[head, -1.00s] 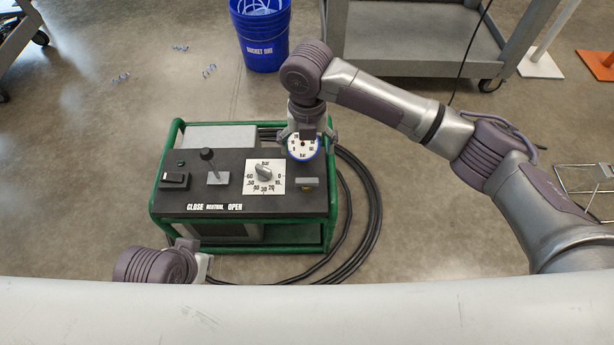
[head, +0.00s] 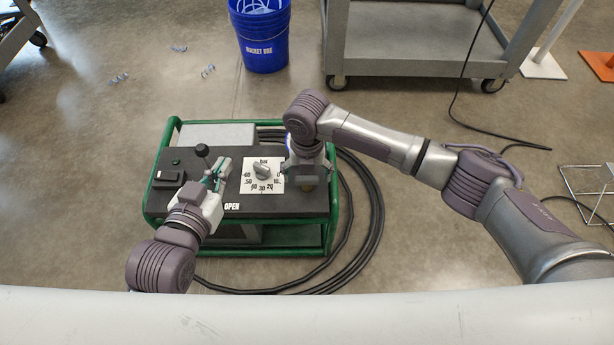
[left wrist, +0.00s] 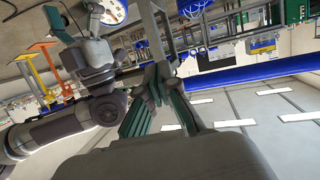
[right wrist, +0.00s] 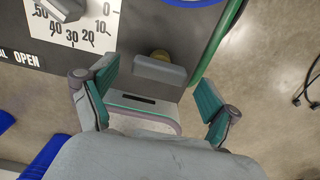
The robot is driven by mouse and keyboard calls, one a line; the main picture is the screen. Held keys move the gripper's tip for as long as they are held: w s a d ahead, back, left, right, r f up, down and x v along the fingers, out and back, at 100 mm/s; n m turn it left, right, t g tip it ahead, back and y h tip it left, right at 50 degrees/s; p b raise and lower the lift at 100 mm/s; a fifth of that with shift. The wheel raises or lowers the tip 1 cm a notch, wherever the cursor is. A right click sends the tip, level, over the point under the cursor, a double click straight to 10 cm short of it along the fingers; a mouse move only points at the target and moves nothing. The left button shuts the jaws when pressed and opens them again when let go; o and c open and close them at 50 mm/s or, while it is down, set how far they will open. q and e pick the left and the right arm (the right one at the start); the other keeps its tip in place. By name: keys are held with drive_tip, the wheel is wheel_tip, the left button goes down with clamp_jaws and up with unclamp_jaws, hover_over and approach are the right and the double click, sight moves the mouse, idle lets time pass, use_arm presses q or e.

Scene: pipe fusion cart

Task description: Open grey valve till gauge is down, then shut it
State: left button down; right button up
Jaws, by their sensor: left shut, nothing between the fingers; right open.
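The grey valve shows in the right wrist view as a grey bar handle (right wrist: 160,72) on a brass stem, at the panel's right side. My right gripper (right wrist: 155,95) is open, with its fingers on either side of the handle, apart from it. In the head view the right gripper (head: 306,172) covers most of the valve and gauge. The white, blue-rimmed gauge (left wrist: 112,9) shows in the left wrist view, its reading too small to tell. My left gripper (head: 219,172) is shut and empty over the panel, close to the grey block by the black-knobbed lever (head: 202,150).
The black panel (head: 163,200) sits in a green frame (head: 152,182). A white-scaled dial (head: 262,172) lies between the grippers. Black hoses (head: 372,205) curl at the right. A blue bucket (head: 261,40) and a grey cart (head: 420,45) stand behind.

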use_arm(q)
drive_tip(key=shift+w+d+r+t, duration=0.1)
drive_tip(key=shift+w+r+t, duration=0.15)
drive_tip(key=shift+r, duration=0.25)
use_arm(e)
drive_tip(key=shift+f, duration=0.35)
